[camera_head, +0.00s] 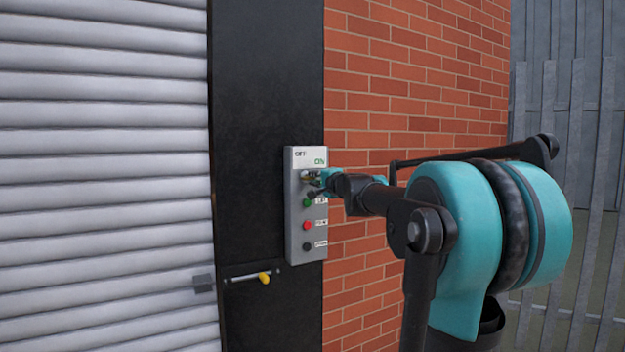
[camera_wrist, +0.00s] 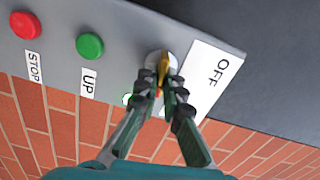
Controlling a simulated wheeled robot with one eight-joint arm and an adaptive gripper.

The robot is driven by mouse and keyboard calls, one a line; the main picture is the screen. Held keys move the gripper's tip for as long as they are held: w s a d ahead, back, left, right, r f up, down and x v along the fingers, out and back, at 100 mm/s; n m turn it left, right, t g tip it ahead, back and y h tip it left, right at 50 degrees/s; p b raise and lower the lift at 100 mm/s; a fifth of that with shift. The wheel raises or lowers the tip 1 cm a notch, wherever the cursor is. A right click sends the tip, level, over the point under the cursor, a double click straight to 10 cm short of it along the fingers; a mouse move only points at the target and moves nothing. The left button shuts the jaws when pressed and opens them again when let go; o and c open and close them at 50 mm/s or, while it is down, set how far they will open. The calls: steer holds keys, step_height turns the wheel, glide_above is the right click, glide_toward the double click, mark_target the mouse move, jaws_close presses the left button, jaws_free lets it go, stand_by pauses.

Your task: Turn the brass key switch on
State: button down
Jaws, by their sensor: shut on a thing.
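The brass key switch (camera_head: 306,174) sits near the top of a grey control box (camera_head: 293,225), below the OFF and ON labels. In the wrist view the brass key (camera_wrist: 163,64) stands out from a pale round base. My gripper (camera_head: 318,180) is at the key from the right. In the wrist view its two dark fingertips (camera_wrist: 162,84) are closed around the key. The OFF label (camera_wrist: 214,72) is plain beside the key there. The ON label is not visible in the wrist view. The key's exact turn angle is hard to tell.
Below the key are a green UP button (camera_wrist: 89,46), a red STOP button (camera_wrist: 25,25) and a black button (camera_head: 307,246). A ribbed shutter (camera_head: 100,170) is at left, with a yellow-knobbed bolt (camera_head: 264,278). A brick wall (camera_head: 420,70) is behind my arm.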

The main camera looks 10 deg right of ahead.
steer(key=shift+m, duration=0.7)
steer(key=shift+f, duration=0.1)
steer(key=c, duration=1.7)
jaws_free()
steer(key=v, duration=1.2)
